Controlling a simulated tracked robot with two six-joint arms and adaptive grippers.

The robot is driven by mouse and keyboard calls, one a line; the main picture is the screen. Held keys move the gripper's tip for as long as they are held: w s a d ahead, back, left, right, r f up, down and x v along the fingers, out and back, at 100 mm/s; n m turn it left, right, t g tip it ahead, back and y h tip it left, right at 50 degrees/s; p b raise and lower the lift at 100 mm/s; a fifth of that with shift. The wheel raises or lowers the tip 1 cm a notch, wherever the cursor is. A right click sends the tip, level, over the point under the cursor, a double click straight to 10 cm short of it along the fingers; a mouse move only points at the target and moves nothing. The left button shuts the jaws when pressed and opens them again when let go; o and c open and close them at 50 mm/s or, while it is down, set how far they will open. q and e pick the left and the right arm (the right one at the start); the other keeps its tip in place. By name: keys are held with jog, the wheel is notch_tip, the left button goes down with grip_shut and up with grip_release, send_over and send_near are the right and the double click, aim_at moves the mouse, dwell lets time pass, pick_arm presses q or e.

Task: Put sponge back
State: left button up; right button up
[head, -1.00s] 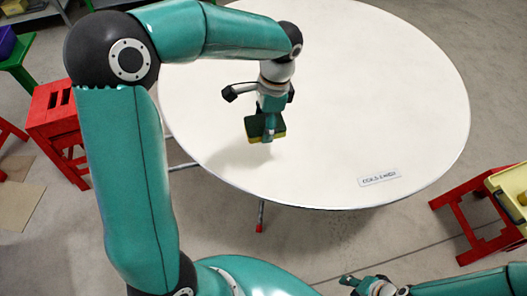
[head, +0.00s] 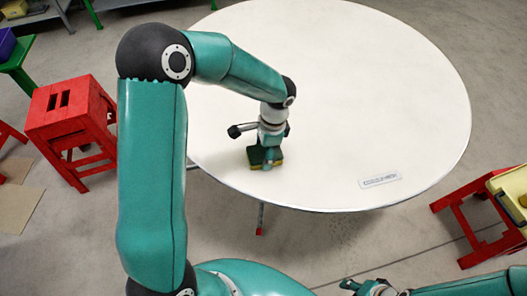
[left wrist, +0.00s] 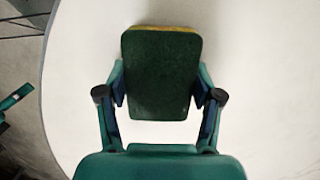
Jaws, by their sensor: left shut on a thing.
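The sponge (head: 257,163) is dark green with a yellow layer. It is near the front left edge of the round white table (head: 380,90), low at the tabletop; I cannot tell whether it touches. My left gripper (head: 266,160) points down and is shut on the sponge. In the left wrist view the sponge (left wrist: 161,75) sits between the two fingers (left wrist: 160,88), its dark green face showing and a yellow strip at its top. My right gripper (head: 368,287) is at the bottom edge, away from the table; its fingers are too small and cut off to tell their state.
A flat label (head: 380,179) lies near the table's front edge. A red stool (head: 68,115) stands left of the table. Another red stool (head: 470,220) at the right bears a yellow bin (head: 511,190). Most of the tabletop is clear.

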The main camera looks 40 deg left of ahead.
pick_arm(q)
jog(key=shift+f, duration=0.15)
jog(key=o, duration=1.1)
jog(key=shift+r, duration=0.3)
notch_tip(320, 180, up, 12)
jog(key=w+d, duration=0.1)
jog(key=shift+w+f+p, duration=0.15)
jog(key=shift+w+p, duration=0.1)
jog(key=shift+p, duration=0.2)
